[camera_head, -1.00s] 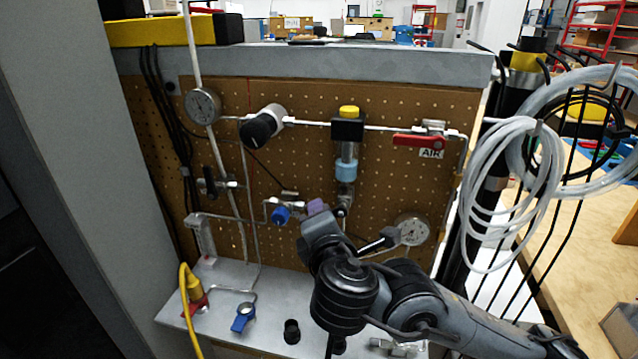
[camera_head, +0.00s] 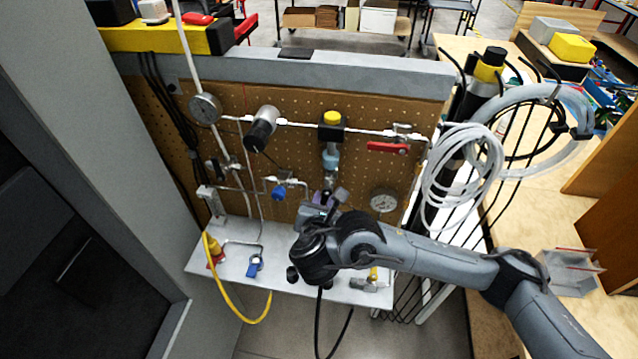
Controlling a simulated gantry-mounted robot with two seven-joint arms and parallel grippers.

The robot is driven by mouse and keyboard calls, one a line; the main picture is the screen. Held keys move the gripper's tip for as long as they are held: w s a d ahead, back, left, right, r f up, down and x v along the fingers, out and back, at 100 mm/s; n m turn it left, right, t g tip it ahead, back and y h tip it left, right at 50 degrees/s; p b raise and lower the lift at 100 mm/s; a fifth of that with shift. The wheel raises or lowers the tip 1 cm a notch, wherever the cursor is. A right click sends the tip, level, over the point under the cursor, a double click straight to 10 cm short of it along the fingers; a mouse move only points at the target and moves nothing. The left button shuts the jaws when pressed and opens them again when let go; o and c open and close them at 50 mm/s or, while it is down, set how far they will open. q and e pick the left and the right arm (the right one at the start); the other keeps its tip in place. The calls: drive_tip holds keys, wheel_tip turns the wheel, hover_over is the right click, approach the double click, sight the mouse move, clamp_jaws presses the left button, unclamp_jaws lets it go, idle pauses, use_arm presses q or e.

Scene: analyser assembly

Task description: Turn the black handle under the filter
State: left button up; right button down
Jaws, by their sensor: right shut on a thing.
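The filter (camera_head: 331,140) hangs on the pipe across the brown pegboard, with a yellow cap, a black head and a light blue bowl. Metal fittings (camera_head: 330,178) run down below the bowl. My right gripper (camera_head: 332,197) is just under these fittings, in front of the board, with a purple patch at its tip. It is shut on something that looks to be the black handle. The handle itself is hidden behind the gripper, so its angle cannot be told. My left gripper is not in view.
A red AIR valve lever (camera_head: 388,148) is at the upper right and a round gauge (camera_head: 383,201) is right of my gripper. Blue valves (camera_head: 278,192) and a grey shelf (camera_head: 225,258) lie left and below. Coiled white hoses (camera_head: 462,175) hang at the right.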

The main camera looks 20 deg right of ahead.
drive_tip(key=shift+s+d+r+n+g+h+p, duration=0.1)
drive_tip(key=shift+s+d+n+g+h+p, duration=0.2)
drive_tip(key=shift+n+p, duration=0.8)
drive_tip(key=shift+d+p, duration=0.1)
drive_tip(key=shift+p, duration=0.55)
drive_tip(key=shift+f, duration=0.2)
drive_tip(key=c, duration=1.1)
unclamp_jaws()
